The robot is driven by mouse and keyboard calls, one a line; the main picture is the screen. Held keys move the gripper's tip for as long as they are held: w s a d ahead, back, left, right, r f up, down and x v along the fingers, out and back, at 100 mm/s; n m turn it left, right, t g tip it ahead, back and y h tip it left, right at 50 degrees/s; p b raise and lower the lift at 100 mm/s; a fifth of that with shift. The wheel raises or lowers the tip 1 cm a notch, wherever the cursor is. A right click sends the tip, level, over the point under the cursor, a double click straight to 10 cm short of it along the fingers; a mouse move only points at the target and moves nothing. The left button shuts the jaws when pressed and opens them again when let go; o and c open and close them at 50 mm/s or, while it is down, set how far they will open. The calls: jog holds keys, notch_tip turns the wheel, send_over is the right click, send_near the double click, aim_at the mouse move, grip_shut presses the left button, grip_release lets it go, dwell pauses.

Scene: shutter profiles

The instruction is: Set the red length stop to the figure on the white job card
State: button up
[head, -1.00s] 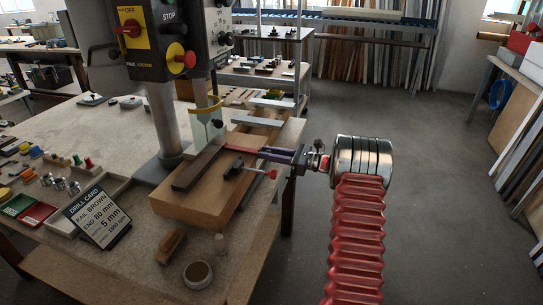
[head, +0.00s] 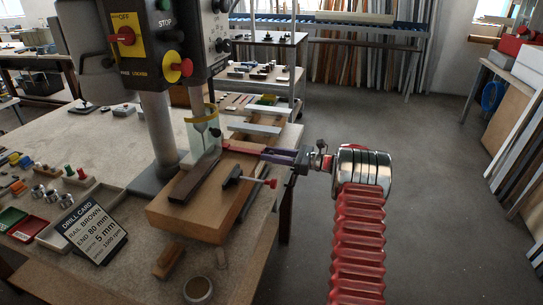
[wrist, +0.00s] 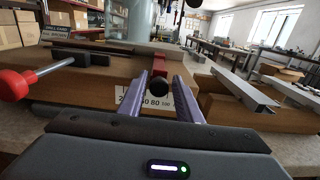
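The job card (head: 88,232) stands at the left of the bench in the head view. It looks dark with white print: rail brown, end 80 mm, 5 mm. The red length stop (head: 236,149) reaches out beside the wooden fence under the drill. In the wrist view its red part (wrist: 159,66) and a round black knob (wrist: 158,88) show between my purple fingers. My gripper (head: 265,154) is at the stop's outer end, its fingers on either side with a gap visible; contact is unclear.
A clamp with a red handle (head: 272,184) sticks out close to my gripper. A dark brown rail (head: 193,181) lies on the wooden block (head: 190,221) under the drill press (head: 163,110). The floor right of the bench is clear.

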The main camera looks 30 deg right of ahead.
jog(key=shift+o, duration=0.8)
jog(key=shift+s, duration=0.1)
jog(key=v, duration=1.3)
jog(key=shift+s+d, duration=0.2)
jog(key=shift+d, duration=0.1)
